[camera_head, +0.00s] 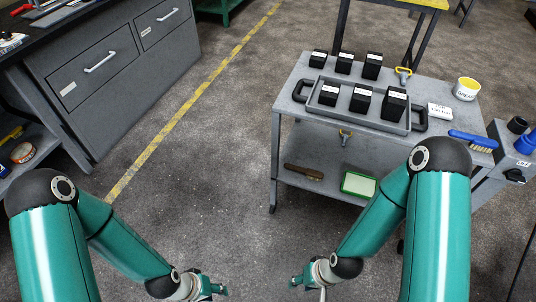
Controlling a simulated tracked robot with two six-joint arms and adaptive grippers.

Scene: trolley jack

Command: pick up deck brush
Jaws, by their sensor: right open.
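A blue-handled brush with tan bristles (472,140) lies at the right end of the trolley's grey top. A brown wooden brush (303,172) lies on the trolley's lower shelf at the left. I cannot tell for sure which one is the deck brush. My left gripper (212,288) is low at the bottom of the view, left of the trolley, over the floor; its jaws are too small to read. My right gripper (298,282) is open over the floor in front of the trolley, apart from both brushes. My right arm passes in front of the trolley's lower right part.
The trolley (292,80) carries a grey tray (350,118) with black blocks, more black blocks behind it, yellow-handled pieces and a white-yellow tub (466,88). A green-edged box (358,185) sits on the lower shelf. A grey cabinet (90,80) stands left. The floor between is clear.

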